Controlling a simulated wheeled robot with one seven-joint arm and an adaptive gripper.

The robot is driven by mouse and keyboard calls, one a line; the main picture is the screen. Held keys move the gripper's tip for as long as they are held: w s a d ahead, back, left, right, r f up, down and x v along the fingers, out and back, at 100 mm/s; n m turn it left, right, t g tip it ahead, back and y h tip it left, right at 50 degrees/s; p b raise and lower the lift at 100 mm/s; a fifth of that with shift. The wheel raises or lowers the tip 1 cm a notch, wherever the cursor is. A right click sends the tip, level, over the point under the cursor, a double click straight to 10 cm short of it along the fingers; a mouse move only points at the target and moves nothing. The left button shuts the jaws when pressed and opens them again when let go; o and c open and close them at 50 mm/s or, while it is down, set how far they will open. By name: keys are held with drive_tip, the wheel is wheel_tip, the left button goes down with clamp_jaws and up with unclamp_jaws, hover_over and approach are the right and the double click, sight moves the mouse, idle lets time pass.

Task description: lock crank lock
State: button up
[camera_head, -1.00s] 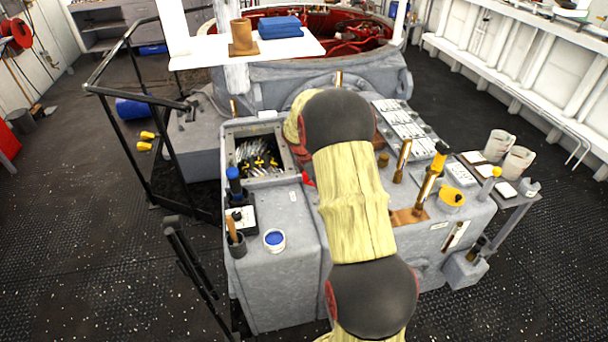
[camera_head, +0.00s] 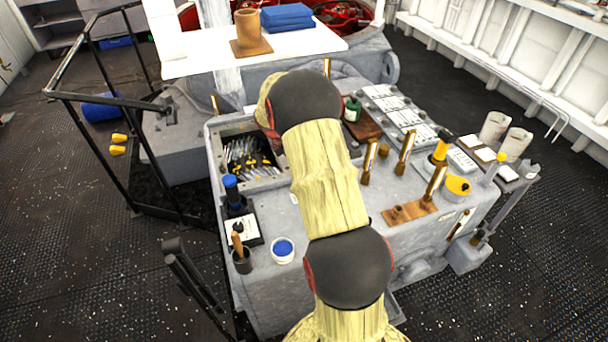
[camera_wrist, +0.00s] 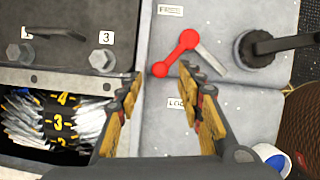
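In the wrist view a small red crank (camera_wrist: 174,55) with rounded ends lies on a grey panel, slanting from upper right to lower left. A grey bar (camera_wrist: 211,59) runs from near its upper end toward the lower right. A label that seems to read FREE (camera_wrist: 170,10) is above it, and a partly covered label starting LO (camera_wrist: 176,102) is below. My gripper (camera_wrist: 161,76) is open, its two yellow-and-dark fingers apart. The crank's lower end shows in the gap between and beyond the fingertips; I see no contact. In the head view my arm hides the gripper and crank.
A black handle on a round base (camera_wrist: 262,46) stands right of the crank.

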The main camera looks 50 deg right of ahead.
drive_tip(key=b+x, duration=0.2)
drive_tip(key=x, duration=0.3)
drive_tip(key=shift+d+f, duration=0.1)
drive_tip(key=shift+f, duration=0.25)
clamp_jaws()
idle(0.6)
